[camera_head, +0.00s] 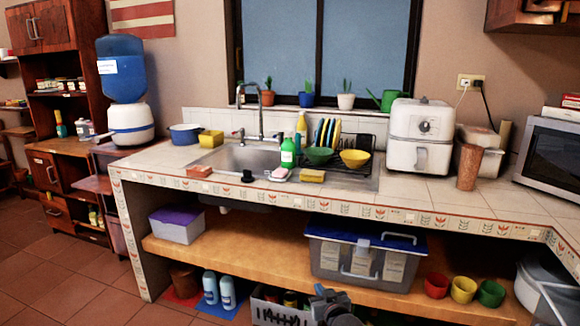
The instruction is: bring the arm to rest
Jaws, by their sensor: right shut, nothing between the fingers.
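My right gripper (328,296) shows at the bottom edge of the head view, a little right of the middle. It is small, dark grey and shut, with nothing held in it. It appears in front of the lower shelf (230,240), below the big clear storage box with a blue lid (325,262). I cannot tell how far it is from the shelf. Most of my right arm is below the picture. My left gripper is not in view.
The tiled counter (430,190) holds a sink (235,160), a dish rack with bowls, an air fryer (421,135) and a microwave (552,155). Red, yellow and green cups (463,289) stand on the shelf. A grey crate (270,309) is beside my gripper. Floor is clear at left.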

